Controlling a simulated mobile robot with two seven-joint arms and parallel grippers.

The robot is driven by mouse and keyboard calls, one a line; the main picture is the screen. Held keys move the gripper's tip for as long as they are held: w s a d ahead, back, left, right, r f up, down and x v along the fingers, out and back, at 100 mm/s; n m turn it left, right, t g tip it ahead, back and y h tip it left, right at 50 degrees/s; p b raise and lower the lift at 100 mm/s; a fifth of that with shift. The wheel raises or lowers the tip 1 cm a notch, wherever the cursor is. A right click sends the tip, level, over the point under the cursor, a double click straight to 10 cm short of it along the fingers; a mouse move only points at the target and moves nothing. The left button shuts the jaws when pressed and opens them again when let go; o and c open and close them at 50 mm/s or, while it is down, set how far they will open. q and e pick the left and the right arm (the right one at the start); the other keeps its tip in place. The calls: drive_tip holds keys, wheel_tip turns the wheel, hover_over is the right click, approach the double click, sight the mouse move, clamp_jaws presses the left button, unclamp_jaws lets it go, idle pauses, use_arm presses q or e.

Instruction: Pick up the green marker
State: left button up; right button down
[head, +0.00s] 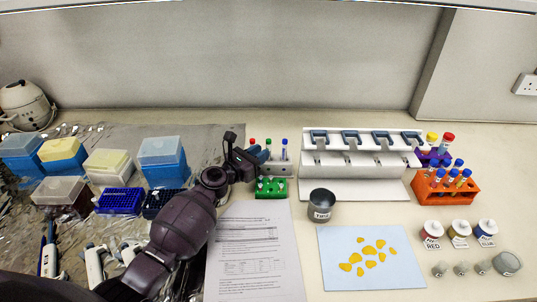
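The green marker (268,141) stands upright with its green cap up, between a red-capped marker (252,142) and a blue-capped marker (284,147), in a pale grey holder (281,169). My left gripper (257,154) is at the left side of this holder, with its fingertips close to the red and green markers. The gripper partly hides the lower parts of these two markers. I cannot tell whether it touches either, or how far its fingers are apart. My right gripper is out of view.
A green rack (270,188) stands just in front of the holder. A white pipette stand (355,188) is to its right, and a dark cup (321,206) in front. Pipette tip boxes (162,165) crowd the left. A printed sheet (252,275) lies at front.

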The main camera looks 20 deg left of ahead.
use_arm(q)
drive_tip(key=shift+x, duration=1.55)
drive_tip(key=shift+f, duration=0.1)
clamp_jaws()
